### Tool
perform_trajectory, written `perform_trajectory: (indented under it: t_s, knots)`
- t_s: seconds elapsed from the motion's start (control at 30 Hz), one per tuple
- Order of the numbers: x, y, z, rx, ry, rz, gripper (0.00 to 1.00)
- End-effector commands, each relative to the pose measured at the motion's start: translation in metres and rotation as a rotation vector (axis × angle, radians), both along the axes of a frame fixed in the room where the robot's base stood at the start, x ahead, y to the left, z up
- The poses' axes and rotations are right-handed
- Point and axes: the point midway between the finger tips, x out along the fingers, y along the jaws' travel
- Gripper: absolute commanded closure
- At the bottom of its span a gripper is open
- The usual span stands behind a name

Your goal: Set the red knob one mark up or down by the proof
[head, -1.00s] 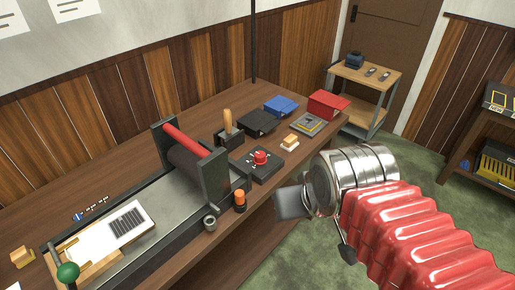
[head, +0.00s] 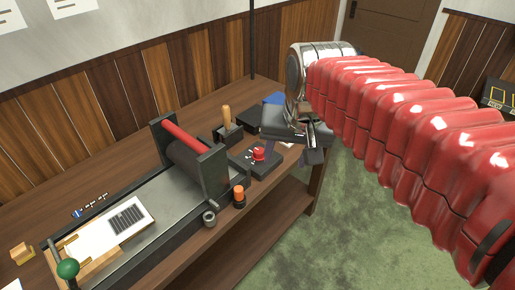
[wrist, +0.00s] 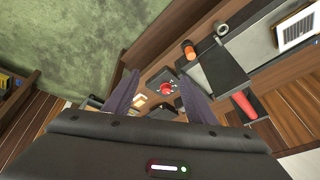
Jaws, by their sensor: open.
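The red knob (head: 259,153) sits on a black box (head: 253,164) with white marks, on the bench beside the press. In the wrist view the knob (wrist: 166,88) shows between and beyond my two fingers, with white marks around it. My gripper (head: 314,146) is open and empty, to the right of the knob in the head view and apart from it. In the wrist view my gripper (wrist: 160,90) points down toward the box. The proof sheet (head: 115,222) lies on the press bed at the left, with a dark striped block printed on it.
The press with its red roller (head: 184,143) stands left of the knob box. An orange-topped post (head: 239,194) and a grey ring (head: 209,218) stand near the bench's front edge. A wooden-handled tool (head: 227,119) stands behind the knob box.

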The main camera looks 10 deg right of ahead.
Motion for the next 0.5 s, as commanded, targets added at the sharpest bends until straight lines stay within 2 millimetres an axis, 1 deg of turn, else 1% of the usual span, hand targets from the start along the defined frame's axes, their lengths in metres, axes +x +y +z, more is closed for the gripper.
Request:
perform_trajectory:
  t_s: [0.03, 0.2, 0.33, 0.5]
  knots:
    - [0.012, 0.000, 0.002, 0.010, 0.017, -0.026, 0.49]
    - [0.048, 0.000, 0.007, 0.043, 0.061, -0.127, 0.49]
    - [0.075, 0.000, 0.008, 0.065, 0.096, -0.204, 0.49]
    - [0.111, 0.000, 0.004, 0.090, 0.140, -0.307, 0.49]
